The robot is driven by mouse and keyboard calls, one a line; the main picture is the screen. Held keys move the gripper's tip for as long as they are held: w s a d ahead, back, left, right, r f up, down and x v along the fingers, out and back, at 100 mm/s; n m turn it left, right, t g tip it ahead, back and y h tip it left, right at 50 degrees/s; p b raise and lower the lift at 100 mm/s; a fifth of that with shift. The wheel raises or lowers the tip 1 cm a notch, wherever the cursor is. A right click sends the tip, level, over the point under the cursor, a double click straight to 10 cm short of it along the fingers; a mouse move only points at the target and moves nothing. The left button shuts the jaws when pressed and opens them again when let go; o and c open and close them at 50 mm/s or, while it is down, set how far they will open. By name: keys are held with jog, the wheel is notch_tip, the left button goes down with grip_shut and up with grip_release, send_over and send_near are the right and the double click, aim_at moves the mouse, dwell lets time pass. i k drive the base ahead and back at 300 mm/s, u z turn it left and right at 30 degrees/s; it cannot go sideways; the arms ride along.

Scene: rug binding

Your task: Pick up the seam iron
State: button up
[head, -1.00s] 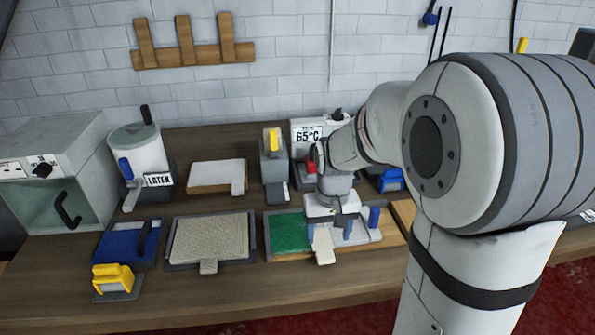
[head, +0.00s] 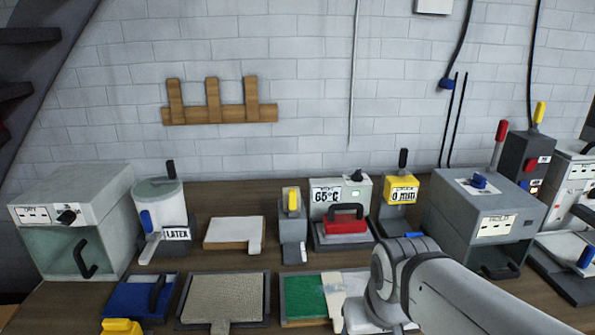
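The seam iron appears to be the red block with a black arched handle (head: 345,226). It sits on a dark stand in front of the grey box labelled 65°C (head: 325,196), at the back of the bench. My arm reaches in from the lower right, and its wrist end is at the bottom of the head view, in front of and below the iron. My gripper itself does not show. Nothing covers the iron's handle in this view.
A green pad tray (head: 303,296) lies in front, partly hidden by my arm. A large grey machine (head: 485,215) is farther right.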

aim_at(343, 225)
jog(key=k, duration=1.3)
jog(key=z, duration=0.35)
jog(key=i, duration=1.75)
jog(key=u, duration=0.35)
